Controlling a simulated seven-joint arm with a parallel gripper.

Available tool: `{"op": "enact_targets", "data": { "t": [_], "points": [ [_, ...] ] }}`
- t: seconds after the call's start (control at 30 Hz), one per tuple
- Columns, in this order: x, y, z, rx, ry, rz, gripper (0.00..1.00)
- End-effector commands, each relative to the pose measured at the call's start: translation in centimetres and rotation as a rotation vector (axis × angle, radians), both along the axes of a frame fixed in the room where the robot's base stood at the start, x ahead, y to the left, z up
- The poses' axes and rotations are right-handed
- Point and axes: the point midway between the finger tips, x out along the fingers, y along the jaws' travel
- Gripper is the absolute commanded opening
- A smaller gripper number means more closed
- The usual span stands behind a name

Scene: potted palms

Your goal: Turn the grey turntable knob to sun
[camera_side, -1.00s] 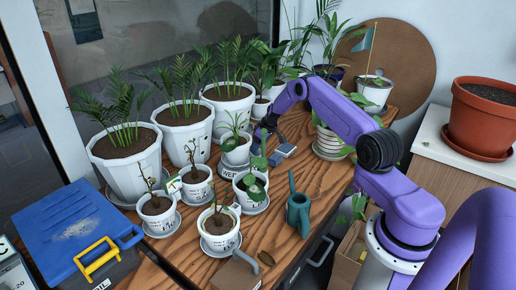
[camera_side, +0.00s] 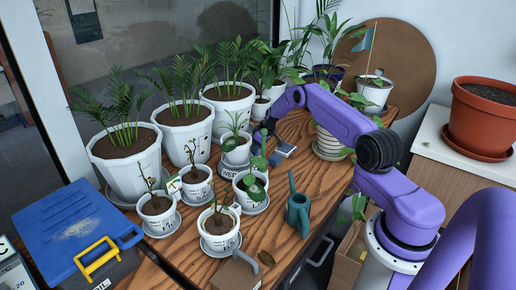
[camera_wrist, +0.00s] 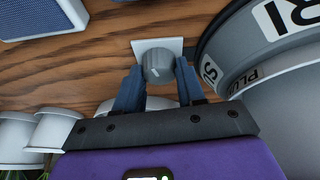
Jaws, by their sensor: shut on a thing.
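The grey knob (camera_wrist: 158,65) sits on a small white plate (camera_wrist: 141,46) on the wooden bench in the wrist view. A short pale line shows on the knob's face, pointing toward the lower part of that picture. My gripper (camera_wrist: 157,78) is shut on the knob, with one blue finger on each side of it. In the side view my gripper (camera_side: 267,126) is low at the back of the bench, among the pots. The knob cannot be made out there.
White cups (camera_wrist: 52,130) are at lower left and a blue-grey box (camera_wrist: 42,18) at upper left. In the side view, a green watering can (camera_side: 299,211) stands toward the front.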

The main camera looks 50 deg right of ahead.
Motion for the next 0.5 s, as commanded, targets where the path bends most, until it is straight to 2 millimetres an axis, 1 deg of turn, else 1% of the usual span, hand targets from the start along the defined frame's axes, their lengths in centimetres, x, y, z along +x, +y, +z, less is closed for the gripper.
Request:
{"op": "enact_targets", "data": {
  "t": [0.17,0.5],
  "points": [
    [0.03,0.03,0.02,-0.002,0.0,-0.044,0.09],
    [0.08,0.12,0.07,-0.004,-0.002,-0.247,0.09]
  ]
}}
